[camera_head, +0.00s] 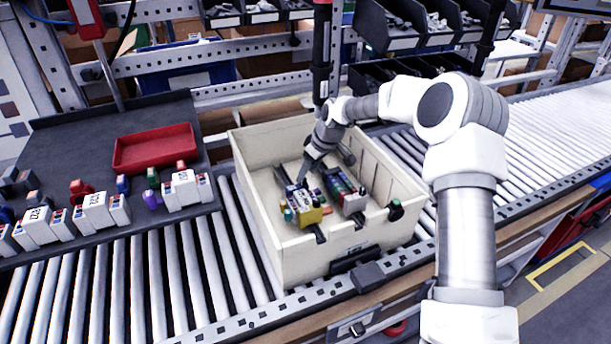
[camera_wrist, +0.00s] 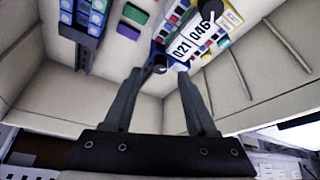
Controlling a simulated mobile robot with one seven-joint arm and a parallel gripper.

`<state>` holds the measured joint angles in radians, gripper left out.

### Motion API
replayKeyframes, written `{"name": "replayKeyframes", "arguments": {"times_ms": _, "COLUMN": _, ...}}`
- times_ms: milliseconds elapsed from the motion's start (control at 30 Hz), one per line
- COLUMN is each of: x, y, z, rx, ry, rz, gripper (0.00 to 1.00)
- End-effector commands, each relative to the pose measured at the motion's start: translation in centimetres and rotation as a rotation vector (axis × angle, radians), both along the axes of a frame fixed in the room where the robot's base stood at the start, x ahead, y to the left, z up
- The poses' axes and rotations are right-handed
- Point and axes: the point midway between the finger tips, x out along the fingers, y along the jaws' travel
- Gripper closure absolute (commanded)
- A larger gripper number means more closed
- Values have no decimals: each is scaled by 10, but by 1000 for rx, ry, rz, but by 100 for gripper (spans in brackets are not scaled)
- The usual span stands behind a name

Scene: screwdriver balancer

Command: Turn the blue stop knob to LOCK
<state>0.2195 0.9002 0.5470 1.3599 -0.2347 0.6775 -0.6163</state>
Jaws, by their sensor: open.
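My gripper (camera_head: 304,178) reaches down into a cream bin on the roller conveyor, over a block with yellow, blue and green parts (camera_head: 305,212). In the wrist view my gripper (camera_wrist: 160,74) is open, its two dark fingers apart. A small dark, bluish round part (camera_wrist: 159,63) shows between and just beyond the fingertips; I cannot tell whether they touch it or whether it is the blue stop knob. White labels reading Q21 and Q46 (camera_wrist: 190,38) are beside it. No LOCK marking is readable. The red and black hanging tool (camera_head: 321,50) is above the bin.
A red tray (camera_head: 155,149) and several white modules (camera_head: 98,208) sit on a dark mat at left. Rollers (camera_head: 552,125) at right are clear.

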Motion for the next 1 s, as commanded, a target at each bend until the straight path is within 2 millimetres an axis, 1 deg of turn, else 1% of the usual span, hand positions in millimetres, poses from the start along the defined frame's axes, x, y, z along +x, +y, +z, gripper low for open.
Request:
{"name": "replayKeyframes", "arguments": {"times_ms": 33, "x": -2, "y": -5, "z": 14, "rx": 0, "ry": -5, "rz": -3, "gripper": 43}}
{"name": "replayKeyframes", "arguments": {"times_ms": 300, "x": -19, "y": -25, "z": 76, "rx": -1, "ry": -5, "rz": -3, "gripper": 43}}
{"name": "replayKeyframes", "arguments": {"times_ms": 500, "x": -30, "y": -36, "z": 112, "rx": -1, "ry": -3, "rz": -1, "gripper": 43}}
{"name": "replayKeyframes", "arguments": {"times_ms": 600, "x": -33, "y": -40, "z": 123, "rx": -1, "ry": -3, "rz": -1, "gripper": 43}}
{"name": "replayKeyframes", "arguments": {"times_ms": 700, "x": -35, "y": -41, "z": 130, "rx": -1, "ry": -1, "rz": 0, "gripper": 43}}
{"name": "replayKeyframes", "arguments": {"times_ms": 1000, "x": -36, "y": -42, "z": 133, "rx": 0, "ry": 0, "rz": 1, "gripper": 43}}
